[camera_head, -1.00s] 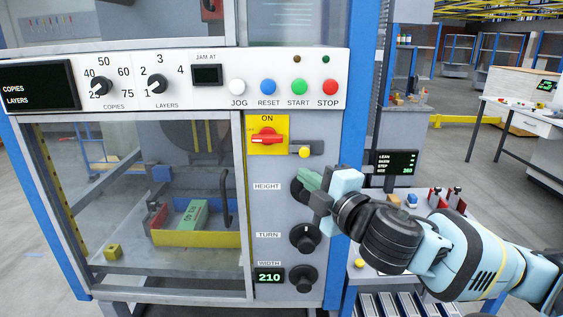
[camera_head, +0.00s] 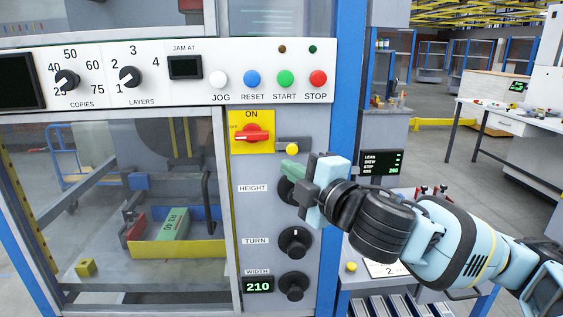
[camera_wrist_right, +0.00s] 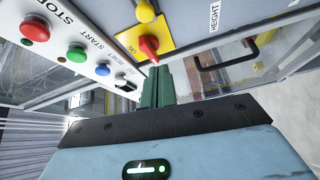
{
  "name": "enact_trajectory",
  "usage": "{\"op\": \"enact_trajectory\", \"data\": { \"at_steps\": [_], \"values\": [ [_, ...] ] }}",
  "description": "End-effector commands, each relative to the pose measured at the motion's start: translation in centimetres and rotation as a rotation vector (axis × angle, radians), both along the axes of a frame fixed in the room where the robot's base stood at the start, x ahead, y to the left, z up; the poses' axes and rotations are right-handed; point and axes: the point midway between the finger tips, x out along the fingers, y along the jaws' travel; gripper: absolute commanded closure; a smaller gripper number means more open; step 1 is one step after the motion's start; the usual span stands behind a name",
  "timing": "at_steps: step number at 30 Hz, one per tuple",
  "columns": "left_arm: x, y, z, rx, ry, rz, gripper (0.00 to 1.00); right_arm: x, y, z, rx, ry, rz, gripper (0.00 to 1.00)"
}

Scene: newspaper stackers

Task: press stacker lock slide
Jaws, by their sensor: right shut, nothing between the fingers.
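The lock slide appears to be the small grey plate with a yellow knob (camera_head: 292,148), right of the red ON switch (camera_head: 252,132) on its yellow plate. In the right wrist view a yellow knob (camera_wrist_right: 145,11) shows near the top edge, beside the red switch (camera_wrist_right: 148,47). My right gripper (camera_head: 289,169) is shut and empty, its green fingers pointing at the panel. In the head view its tips are just below the yellow knob, over the upper part of the HEIGHT knob (camera_head: 286,190). I cannot tell whether they touch anything. My left gripper is not in view.
Above are the JOG, RESET, START (camera_head: 285,78) and STOP (camera_head: 318,78) buttons. Below are the TURN (camera_head: 296,242) and WIDTH (camera_head: 294,287) knobs. A blue frame post (camera_head: 345,110) stands right of the panel. A glazed door (camera_head: 130,180) lies left.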

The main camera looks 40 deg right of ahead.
Motion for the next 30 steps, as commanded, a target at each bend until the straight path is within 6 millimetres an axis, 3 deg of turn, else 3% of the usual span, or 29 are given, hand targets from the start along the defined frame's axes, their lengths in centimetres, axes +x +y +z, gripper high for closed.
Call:
{"op": "enact_trajectory", "data": {
  "at_steps": [8,23,30],
  "values": [
    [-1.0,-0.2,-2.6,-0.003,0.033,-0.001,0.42,0.7,0.1,0.0,-0.002,-0.007,0.006,1.00],
    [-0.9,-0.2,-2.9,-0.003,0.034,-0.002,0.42,8.2,0.1,0.8,0.000,-0.010,0.005,1.00],
    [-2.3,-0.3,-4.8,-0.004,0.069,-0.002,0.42,7.4,-2.1,0.1,-0.007,-0.006,0.002,1.00]
  ]
}}
